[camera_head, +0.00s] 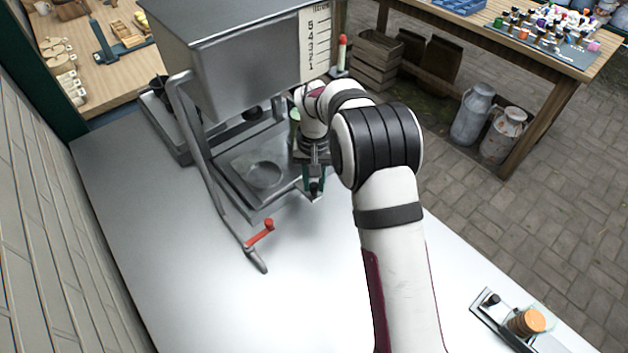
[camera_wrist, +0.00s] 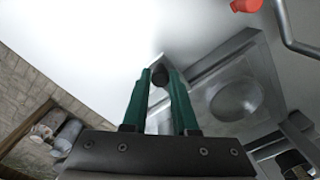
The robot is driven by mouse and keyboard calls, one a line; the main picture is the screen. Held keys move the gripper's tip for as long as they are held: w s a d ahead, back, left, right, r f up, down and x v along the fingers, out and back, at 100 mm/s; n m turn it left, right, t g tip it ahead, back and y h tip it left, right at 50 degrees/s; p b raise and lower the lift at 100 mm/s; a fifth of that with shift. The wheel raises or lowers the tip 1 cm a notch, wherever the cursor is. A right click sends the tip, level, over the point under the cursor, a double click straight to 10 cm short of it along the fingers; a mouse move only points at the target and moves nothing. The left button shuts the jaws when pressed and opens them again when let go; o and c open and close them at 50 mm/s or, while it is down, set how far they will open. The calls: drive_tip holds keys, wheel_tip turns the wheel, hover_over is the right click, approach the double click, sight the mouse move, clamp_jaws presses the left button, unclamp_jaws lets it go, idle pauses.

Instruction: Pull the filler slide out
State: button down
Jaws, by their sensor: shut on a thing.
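The filler slide (camera_head: 240,165) is a grey metal plate with a round shallow dish, low under the metal hopper of the filler. It also shows in the wrist view (camera_wrist: 203,92), right of my fingers. My gripper (camera_head: 314,188) is at the slide's corner on the right, pointing down. In the wrist view its two green fingers (camera_wrist: 160,80) are closed around a small black knob (camera_wrist: 159,75) by the slide's edge. The join between knob and slide is partly hidden by the fingers.
The hopper (camera_head: 240,65) stands above and behind the slide. A bent metal crank with a red handle (camera_head: 262,233) hangs at the front left. The white bench top (camera_head: 250,310) is clear in front. A small device with stacked round discs (camera_head: 526,322) sits lower right.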

idle(0.8)
drive_tip(key=s+d, duration=0.9)
drive_tip(key=shift+s+d, duration=0.2)
drive_tip(key=shift+d, duration=0.1)
drive_tip(key=c, duration=0.7)
unclamp_jaws()
wheel_tip(320, 180, up, 16)
drive_tip(key=shift+f, duration=0.1)
drive_tip(key=shift+s, duration=0.1)
